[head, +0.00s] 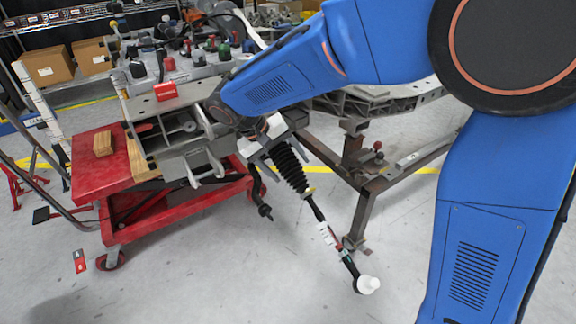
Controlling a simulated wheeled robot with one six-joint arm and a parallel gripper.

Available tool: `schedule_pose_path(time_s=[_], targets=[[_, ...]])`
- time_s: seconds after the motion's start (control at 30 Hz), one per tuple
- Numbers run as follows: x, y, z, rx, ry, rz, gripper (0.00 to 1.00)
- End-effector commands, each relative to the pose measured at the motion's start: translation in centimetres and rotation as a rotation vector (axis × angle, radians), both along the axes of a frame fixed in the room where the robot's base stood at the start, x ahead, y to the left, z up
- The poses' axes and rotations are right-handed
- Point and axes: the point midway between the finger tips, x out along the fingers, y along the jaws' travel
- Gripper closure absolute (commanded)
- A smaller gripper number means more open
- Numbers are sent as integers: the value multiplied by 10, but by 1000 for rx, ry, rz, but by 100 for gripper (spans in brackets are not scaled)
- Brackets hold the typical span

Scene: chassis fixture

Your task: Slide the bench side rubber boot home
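The black ribbed rubber boot (289,168) sits on a steering rod in the middle of the head view. It tapers down to the right, and a yellowish band (307,192) shows at its narrow lower end. The rod (318,212) runs on past a white label to a joint with a white cap (368,285). My gripper (270,149) is at the boot's wide upper end, with grey finger parts beside it. The fingertips are small and partly hidden, so I cannot tell whether they touch the boot. My blue arm covers what lies behind the boot's upper end.
A red cart (105,180) with a wooden block (102,144) stands at the left, with a grey metal fixture (185,140) over it. A steel stand (365,195) with a red knob is right of the boot.

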Motion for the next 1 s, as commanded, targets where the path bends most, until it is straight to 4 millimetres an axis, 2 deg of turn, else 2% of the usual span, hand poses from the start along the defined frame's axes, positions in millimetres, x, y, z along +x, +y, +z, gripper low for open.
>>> schedule_pose_path(time_s=[0.2,0.33,0.73,0.8,1.0], targets=[[0,0,1,0,0,0,31],[0,0,9,1,-2,-1,31],[0,0,75,2,-5,-1,29],[1,-1,85,0,-4,-1,31],[0,0,99,-1,-2,0,31]])
